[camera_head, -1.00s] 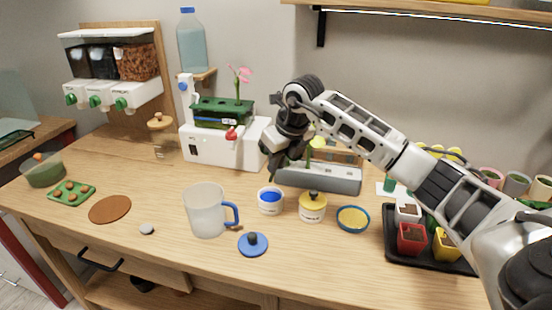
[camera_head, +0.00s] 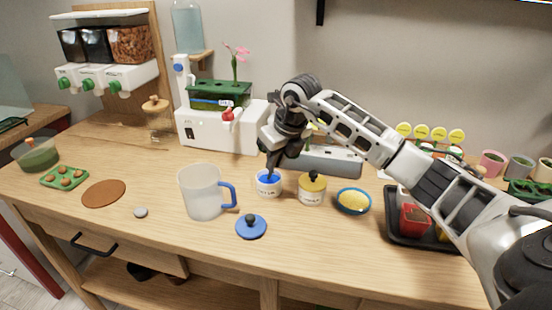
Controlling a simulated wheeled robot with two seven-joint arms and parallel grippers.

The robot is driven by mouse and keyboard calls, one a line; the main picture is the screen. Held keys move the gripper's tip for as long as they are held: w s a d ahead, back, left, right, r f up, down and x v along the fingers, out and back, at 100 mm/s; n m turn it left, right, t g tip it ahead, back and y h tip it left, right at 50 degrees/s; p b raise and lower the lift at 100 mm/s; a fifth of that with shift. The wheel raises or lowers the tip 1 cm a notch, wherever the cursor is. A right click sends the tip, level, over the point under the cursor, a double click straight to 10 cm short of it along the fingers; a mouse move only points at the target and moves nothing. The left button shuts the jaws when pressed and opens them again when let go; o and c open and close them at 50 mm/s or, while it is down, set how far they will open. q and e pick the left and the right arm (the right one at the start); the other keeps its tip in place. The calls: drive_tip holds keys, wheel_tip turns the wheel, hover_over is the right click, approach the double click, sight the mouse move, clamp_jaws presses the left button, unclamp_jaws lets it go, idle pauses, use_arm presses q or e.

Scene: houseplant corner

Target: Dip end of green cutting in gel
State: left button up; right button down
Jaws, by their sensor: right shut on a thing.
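My right gripper (camera_head: 275,160) is shut, its dark fingers pointing down just above an open white jar with blue gel (camera_head: 269,183). The green cutting in its grip is almost wholly hidden by the fingers and wrist. I cannot tell whether its end touches the gel. The jar's blue lid (camera_head: 251,228) with a dark knob lies on the table in front. My left gripper is not in view.
A grey trough (camera_head: 330,162) lies behind. A black tray (camera_head: 404,236) with small pots is at right.

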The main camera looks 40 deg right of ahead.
drive_tip(key=shift+f, duration=0.1)
idle(0.3)
drive_tip(key=shift+f+b, duration=0.4)
drive_tip(key=shift+f, duration=0.05)
idle(0.3)
drive_tip(key=shift+f, duration=0.2)
idle(0.9)
drive_tip(key=shift+r, duration=0.15)
drive_tip(key=shift+r+p, duration=2.6)
drive_tip(key=shift+r, duration=0.9)
drive_tip(key=shift+f, duration=0.1)
